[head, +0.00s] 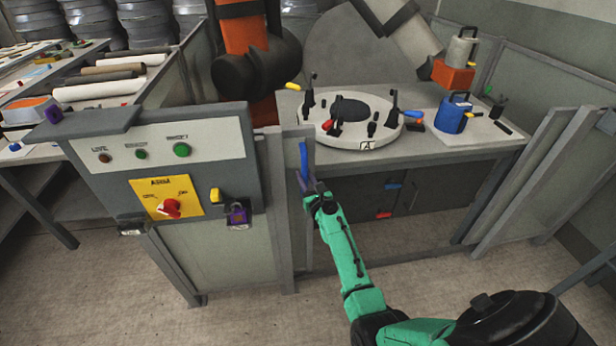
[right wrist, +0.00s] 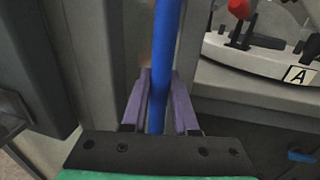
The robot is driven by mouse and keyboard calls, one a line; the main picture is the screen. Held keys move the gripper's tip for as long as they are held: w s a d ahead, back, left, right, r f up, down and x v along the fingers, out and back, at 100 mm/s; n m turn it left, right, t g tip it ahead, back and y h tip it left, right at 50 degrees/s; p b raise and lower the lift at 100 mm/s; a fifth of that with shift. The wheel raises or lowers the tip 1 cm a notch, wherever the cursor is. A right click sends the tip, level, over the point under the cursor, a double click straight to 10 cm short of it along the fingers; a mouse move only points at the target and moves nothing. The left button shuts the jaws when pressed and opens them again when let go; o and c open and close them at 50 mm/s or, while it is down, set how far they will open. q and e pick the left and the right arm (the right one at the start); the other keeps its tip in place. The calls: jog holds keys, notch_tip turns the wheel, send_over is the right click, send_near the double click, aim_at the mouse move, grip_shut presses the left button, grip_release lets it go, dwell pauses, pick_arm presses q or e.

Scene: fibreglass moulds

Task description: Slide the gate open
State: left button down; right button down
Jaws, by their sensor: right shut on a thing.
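The gate's blue upright handle (head: 303,158) stands on the grey gate frame (head: 284,215), just right of the control box. My right gripper (head: 310,187), on a green arm, is shut on this handle. In the right wrist view the blue handle (right wrist: 166,45) runs upright between the purple fingers (right wrist: 160,88) of the gripper, with a grey post to its left. Right of the handle, no panel shows in front of the worktable. I cannot tell the gate's full extent. My left gripper is not in view.
A control box (head: 160,150) with buttons, a red knob and a purple padlock (head: 238,214) stands left. The worktable (head: 450,150) behind carries a round white mould (head: 352,121) and a blue pot (head: 453,114). Fence panels (head: 535,180) stand right. Floor in front is clear.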

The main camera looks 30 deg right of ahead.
jog(key=shift+a, duration=0.1)
jog(key=c, duration=0.7)
grip_release()
jog(key=s, duration=0.4)
jog(key=s+a, duration=0.1)
jog(key=s, duration=0.4)
jog(key=s+a, duration=0.1)
jog(key=s, duration=0.4)
jog(key=shift+s, duration=0.2)
